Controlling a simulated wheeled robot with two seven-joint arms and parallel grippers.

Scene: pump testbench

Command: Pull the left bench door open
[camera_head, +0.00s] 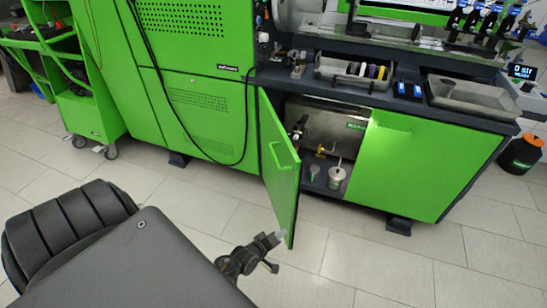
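The left bench door (279,165) is a green panel with a green bar handle (283,153) on its outer face. It stands swung well out from the bench, hinged at its left side. My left gripper (277,240) is low in front of the bench, with its light tip at or very near the lower free edge of the door. I cannot tell whether it touches, or how far its fingers are apart. The handle is above the gripper and clear of it. My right gripper is not in view.
The open cabinet (330,125) shows brass fittings and a light container (337,174) inside. The right bench door (405,165) is shut. The tiled floor in front is clear.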

